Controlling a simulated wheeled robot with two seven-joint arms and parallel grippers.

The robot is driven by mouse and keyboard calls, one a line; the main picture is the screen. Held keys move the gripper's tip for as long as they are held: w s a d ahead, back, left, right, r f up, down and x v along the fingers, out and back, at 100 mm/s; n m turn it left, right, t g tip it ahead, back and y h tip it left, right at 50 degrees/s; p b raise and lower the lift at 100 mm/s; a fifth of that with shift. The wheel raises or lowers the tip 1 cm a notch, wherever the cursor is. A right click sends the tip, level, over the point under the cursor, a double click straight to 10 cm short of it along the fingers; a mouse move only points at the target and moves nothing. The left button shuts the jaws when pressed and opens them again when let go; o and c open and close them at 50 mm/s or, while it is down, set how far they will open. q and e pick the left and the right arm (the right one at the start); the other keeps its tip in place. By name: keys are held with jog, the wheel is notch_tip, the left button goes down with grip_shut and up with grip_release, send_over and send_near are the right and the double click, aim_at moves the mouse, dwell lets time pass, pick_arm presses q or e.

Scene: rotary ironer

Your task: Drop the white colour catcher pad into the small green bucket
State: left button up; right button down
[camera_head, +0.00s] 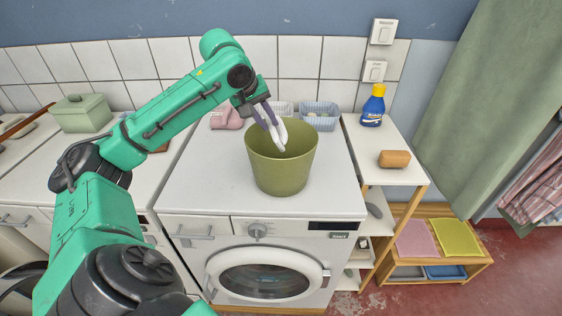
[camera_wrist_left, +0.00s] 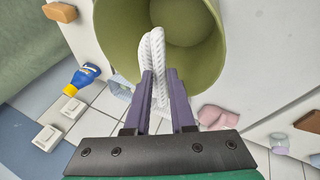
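The small green bucket (camera_head: 281,173) stands upright on top of the white washing machine, its mouth facing up. My left gripper (camera_head: 270,122) is over the bucket's back rim, pointing down toward its mouth. It is shut on the white colour catcher pad (camera_head: 280,138), which hangs folded from the fingers into the bucket's opening. In the left wrist view the pad (camera_wrist_left: 154,52) sits between the purple fingers and shows against the inside of the green bucket (camera_wrist_left: 123,35). The pad's lower end is inside the rim outline; whether it touches the wall I cannot tell. My right gripper is not in view.
Behind the bucket are a pink cloth-like item (camera_head: 226,117) and a blue basket (camera_head: 320,115). A shelf to the right holds a blue bottle with a yellow cap (camera_head: 373,106) and a tan block (camera_head: 395,159). The machine top is clear in front of the bucket.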

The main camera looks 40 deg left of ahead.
pick_arm(q)
jog(key=o, duration=0.3)
jog(key=shift+s+r, duration=0.1)
jog(key=shift+s, duration=0.15)
jog(key=p+v, duration=0.1)
jog(key=v, duration=1.3)
jog(key=shift+r, duration=0.25)
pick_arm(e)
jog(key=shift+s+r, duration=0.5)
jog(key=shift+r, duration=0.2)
